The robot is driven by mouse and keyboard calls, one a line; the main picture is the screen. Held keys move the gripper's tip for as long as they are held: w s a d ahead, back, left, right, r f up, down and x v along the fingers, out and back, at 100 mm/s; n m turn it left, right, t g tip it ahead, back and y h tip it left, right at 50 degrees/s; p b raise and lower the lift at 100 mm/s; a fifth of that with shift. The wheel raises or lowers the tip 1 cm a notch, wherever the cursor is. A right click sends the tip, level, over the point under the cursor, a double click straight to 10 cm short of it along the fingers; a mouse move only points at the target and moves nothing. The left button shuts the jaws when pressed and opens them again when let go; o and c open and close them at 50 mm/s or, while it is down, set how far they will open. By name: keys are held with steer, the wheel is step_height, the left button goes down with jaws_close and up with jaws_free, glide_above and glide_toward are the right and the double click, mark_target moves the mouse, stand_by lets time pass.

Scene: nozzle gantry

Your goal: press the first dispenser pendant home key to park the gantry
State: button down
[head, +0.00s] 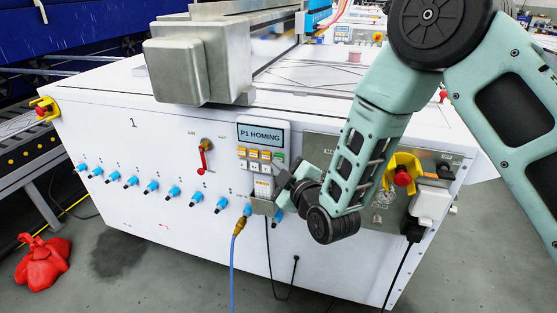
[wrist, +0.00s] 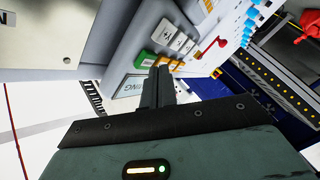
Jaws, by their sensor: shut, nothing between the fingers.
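The dispenser pendant (head: 243,150) hangs on the front of the white cabinet, marked 1. Its display (head: 264,135) reads "P1 HOMING". Below the display are orange keys, white keys and a green key (head: 280,156). In the wrist view the green key (wrist: 145,59) lies just left of my fingertips, with white keys (wrist: 178,42) beyond it. My gripper (head: 284,174) is shut and empty at the pendant's right side. In the wrist view its fingers (wrist: 160,72) partly hide the keypad. I cannot tell whether the tips touch a key.
A red lever (head: 203,160) and a row of blue fittings (head: 151,187) are left of the pendant. A red stop button (head: 402,175) with a yellow guard is to the right. The gantry's metal housing (head: 195,68) overhangs above. A red bag (head: 42,262) lies on the floor.

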steer(key=shift+s+a, duration=0.1)
steer(key=shift+s, duration=0.15)
steer(key=shift+s+a+b, duration=0.15)
steer(key=shift+s+a, duration=0.15)
steer(key=shift+s, duration=0.5)
steer(key=shift+s+a+b, duration=0.1)
steer(key=shift+s+a, duration=0.15)
steer(key=shift+s, duration=0.5)
steer(key=shift+s+a+b, duration=0.15)
steer(key=shift+s+a, duration=0.15)
steer(key=shift+s, duration=0.5)
steer(key=s+d+r+m+g+h, duration=0.2)
steer(key=s+d+g, duration=0.3)
steer(key=s, duration=0.5)
steer(key=s+d+r+m+g+h, duration=0.25)
steer(key=s+d+g, duration=0.2)
steer(key=s, duration=0.45)
steer(key=s+d+r+m+g+h, duration=0.2)
steer(key=s+d+m+g+h, duration=0.15)
steer(key=s+g, duration=0.45)
step_height(320, 180, up, 18)
steer(key=s+t+y+p, duration=0.1)
steer(key=t+p, duration=0.1)
steer(key=p, duration=1.7)
steer(key=shift+s+d+r+n, duration=0.15)
steer(key=shift+r+n, duration=0.05)
steer(key=shift+n, duration=0.1)
